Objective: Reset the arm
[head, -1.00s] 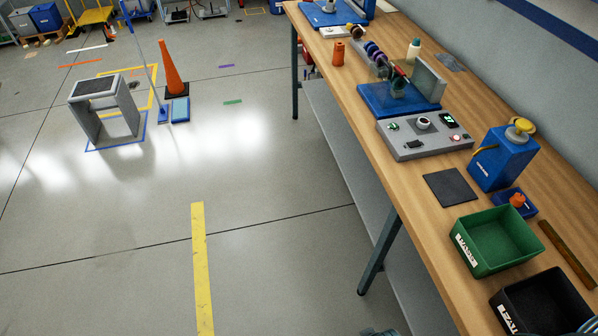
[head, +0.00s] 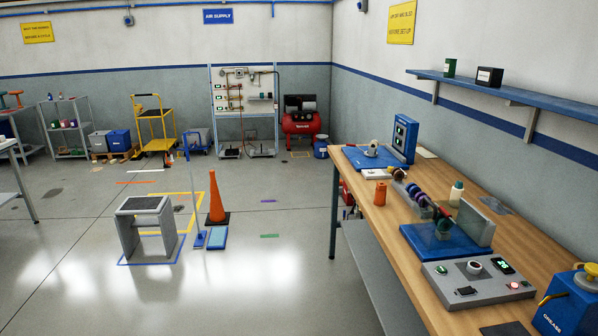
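Neither of my grippers is in view, and I cannot tell which thing is the arm of the task. On the wooden bench (head: 384,222) stands a fixture with a blue base (head: 420,243), an upright grey plate and a row of dark and purple rings. In front of it is a grey control box (head: 440,280) with a round dial (head: 474,267), a lit green display (head: 503,267) and buttons. Farther back is a blue board (head: 352,157) with a small round device and an upright blue panel (head: 405,138).
A grey stool (head: 128,232) stands on the floor at left, beside an orange cone (head: 216,200). A blue grease can (head: 566,306) is at the bench's near right. A yellow trolley (head: 152,128) and a red compressor (head: 301,122) stand at the back.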

